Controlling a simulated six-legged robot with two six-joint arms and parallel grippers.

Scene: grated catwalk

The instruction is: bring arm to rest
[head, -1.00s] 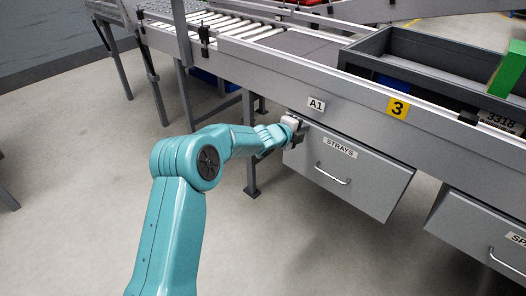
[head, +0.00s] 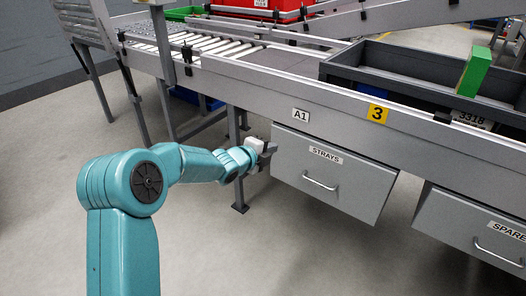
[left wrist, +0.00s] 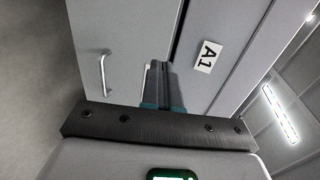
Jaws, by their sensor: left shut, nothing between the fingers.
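My left arm, teal, comes in from the lower left in the head view. My left gripper (head: 268,150) is shut and empty, in front of the left end of the grey STRAYS drawer (head: 318,178). In the left wrist view its two fingers (left wrist: 158,82) lie together, with the drawer front (left wrist: 125,45) and its handle beyond them. I cannot tell whether the fingertips touch the drawer. My right gripper is not in view.
A conveyor frame (head: 270,85) with A1 and 3 labels runs above the drawers. A SPARE drawer (head: 480,235) hangs at the right. A dark tray (head: 400,92) with a green block (head: 474,72) sits on top. Floor (head: 250,255) in front is clear.

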